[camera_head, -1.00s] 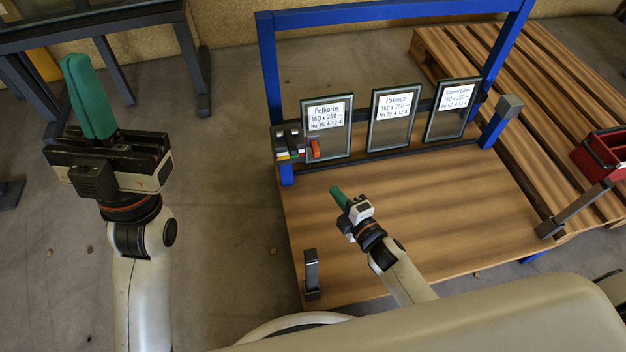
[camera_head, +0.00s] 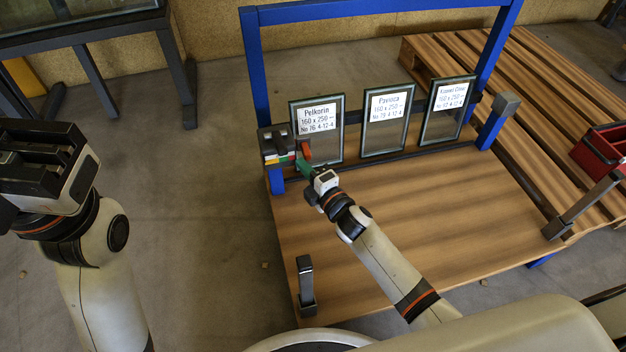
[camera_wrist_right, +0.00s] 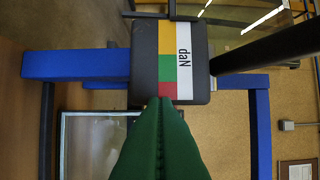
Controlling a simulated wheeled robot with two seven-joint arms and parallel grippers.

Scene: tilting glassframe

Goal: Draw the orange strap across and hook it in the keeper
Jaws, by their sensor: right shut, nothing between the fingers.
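A dark grey box (camera_head: 266,141) with a band of white, yellow, green and red sits on the left blue post; it also shows in the right wrist view (camera_wrist_right: 145,60), marked "daN". A small orange tab (camera_head: 306,149), the only orange strap part I can make out, sticks out at the box's right side. My right gripper (camera_head: 302,164) is shut and empty, its green fingertips right by the box and tab; contact is unclear. In the wrist view the fingers (camera_wrist_right: 160,100) overlap the box's edge. My left gripper's body (camera_head: 40,170) is at the left edge, its fingers out of frame. I cannot identify the keeper for certain.
Three labelled glass panes (camera_head: 318,135) lean on the blue frame (camera_head: 375,13) behind the wooden deck (camera_head: 400,205). A grey-capped post (camera_head: 497,118) stands at right, short uprights (camera_head: 305,285) nearer me. A red crate (camera_head: 600,150) sits on a pallet. The deck's middle is clear.

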